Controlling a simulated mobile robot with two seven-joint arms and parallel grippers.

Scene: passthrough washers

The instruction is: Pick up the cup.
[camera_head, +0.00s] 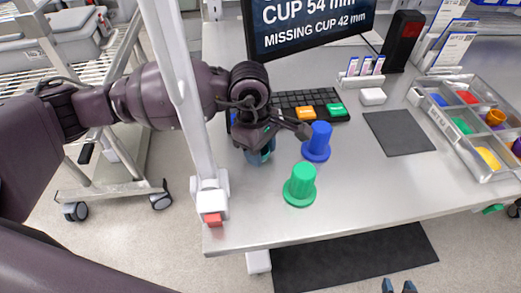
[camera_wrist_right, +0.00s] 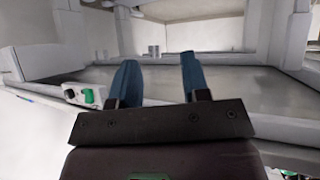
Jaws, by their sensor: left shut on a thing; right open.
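My left gripper (camera_head: 263,148) points down at the table left of the blue and green pieces. It is shut on a small teal-grey cup (camera_head: 260,157), which is mostly hidden by the fingers and wrist. I cannot tell whether the cup touches the table. A blue flanged cylinder (camera_head: 318,139) stands just right of the gripper, and a green one (camera_head: 301,184) stands nearer the front edge. My right gripper (camera_head: 398,287) is open and empty at the bottom of the head view; its two blue fingers also show apart in the right wrist view (camera_wrist_right: 157,78).
A white post (camera_head: 178,80) rises at the table's left edge. A keyboard-like block (camera_head: 290,98) and a screen (camera_head: 310,22) stand behind. A dark mat (camera_head: 399,133) and a compartment tray (camera_head: 450,140) with coloured parts lie right. The front middle of the table is clear.

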